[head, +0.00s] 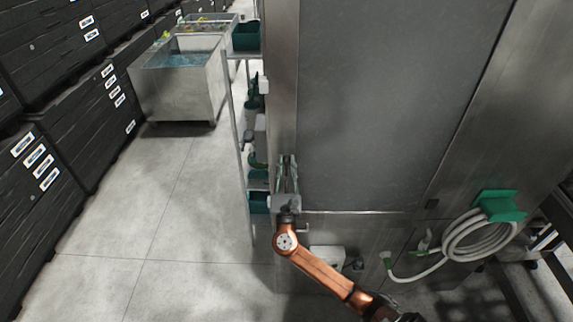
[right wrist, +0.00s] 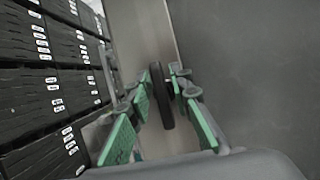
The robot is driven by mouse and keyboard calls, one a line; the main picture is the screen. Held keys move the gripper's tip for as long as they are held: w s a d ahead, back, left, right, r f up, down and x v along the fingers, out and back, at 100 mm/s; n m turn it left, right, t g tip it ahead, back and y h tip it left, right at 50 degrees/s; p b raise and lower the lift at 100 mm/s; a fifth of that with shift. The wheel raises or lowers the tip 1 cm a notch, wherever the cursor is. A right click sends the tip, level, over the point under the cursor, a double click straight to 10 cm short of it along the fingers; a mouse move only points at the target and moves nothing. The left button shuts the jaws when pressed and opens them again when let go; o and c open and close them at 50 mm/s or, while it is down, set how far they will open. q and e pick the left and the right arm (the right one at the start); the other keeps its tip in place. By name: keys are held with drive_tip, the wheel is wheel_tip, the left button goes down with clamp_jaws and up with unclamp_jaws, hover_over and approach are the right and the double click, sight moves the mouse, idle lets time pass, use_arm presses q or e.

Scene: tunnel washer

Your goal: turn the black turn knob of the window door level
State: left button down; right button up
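The black turn knob (right wrist: 162,97) shows in the right wrist view as a long dark handle, standing nearly upright with a slight tilt, on a metal strip. My right gripper (right wrist: 158,92) is open, with its green-padded fingers on either side of the knob. I cannot tell whether any pad touches it. In the head view my right gripper (head: 286,176) is at the left edge of the large grey door panel (head: 375,110), and the knob cannot be made out there. My left gripper is in neither view.
A coiled hose (head: 478,238) hangs from a green holder (head: 500,205) at the right. A shelf (head: 236,130) with green bins stands just left of the panel. A metal tub (head: 180,95) and black crates (head: 85,125) are farther left. The floor between is clear.

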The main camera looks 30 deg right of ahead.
clamp_jaws()
drive_tip(key=shift+f, duration=0.15)
